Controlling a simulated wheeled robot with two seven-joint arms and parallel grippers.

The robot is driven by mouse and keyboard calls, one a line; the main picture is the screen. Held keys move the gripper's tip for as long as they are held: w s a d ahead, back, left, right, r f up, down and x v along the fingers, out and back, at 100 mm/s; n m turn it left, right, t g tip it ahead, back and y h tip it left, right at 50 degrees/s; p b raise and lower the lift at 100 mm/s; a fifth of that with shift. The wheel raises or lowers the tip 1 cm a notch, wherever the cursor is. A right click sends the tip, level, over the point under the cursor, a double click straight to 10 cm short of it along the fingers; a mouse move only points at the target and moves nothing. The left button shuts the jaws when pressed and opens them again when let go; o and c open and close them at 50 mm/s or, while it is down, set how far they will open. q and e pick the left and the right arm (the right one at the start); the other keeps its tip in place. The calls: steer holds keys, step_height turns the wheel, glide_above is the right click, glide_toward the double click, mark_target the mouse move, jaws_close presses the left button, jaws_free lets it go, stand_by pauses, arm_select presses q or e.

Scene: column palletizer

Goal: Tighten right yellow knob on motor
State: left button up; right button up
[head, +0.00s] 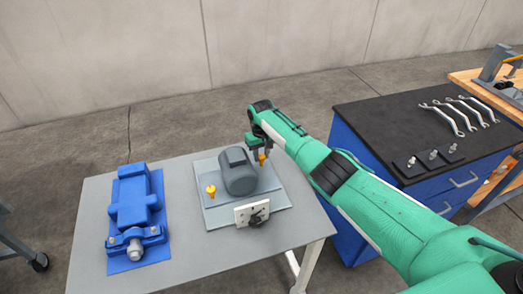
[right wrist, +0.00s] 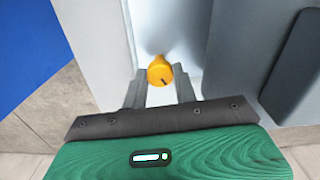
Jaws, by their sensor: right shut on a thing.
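A grey motor (head: 238,174) sits on a pale base plate (head: 218,217) on a grey table. The right yellow knob (head: 262,159) is at the motor's right side. It also shows in the right wrist view (right wrist: 160,71), between the fingertips. My right gripper (head: 260,153) reaches down over it and is shut on it; in the right wrist view its fingers (right wrist: 162,88) are on both sides of the knob. A second yellow knob (head: 211,191) stands upright at the motor's left. My left gripper is not in view.
A blue pump-like unit (head: 135,205) stands at the left of the grey table (head: 185,262). A white plate with a black part (head: 252,214) is in front of the motor. A blue cabinet (head: 375,115) with wrenches (head: 455,117) stands at the right.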

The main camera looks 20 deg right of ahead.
mark_target(261, 156)
steer(key=m+p, duration=0.1)
steer(key=m, duration=0.2)
steer(key=shift+r, duration=0.2)
steer(key=shift+m+p, duration=0.45)
steer(key=shift+m, duration=0.95)
steer(key=shift+w, duration=0.1)
steer(key=o, duration=1)
steer(key=shift+f, duration=0.1)
steer(key=shift+c, duration=0.2)
steer(key=shift+r, duration=0.55)
step_height(261, 156, up, 13)
steer(key=shift+f, duration=0.15)
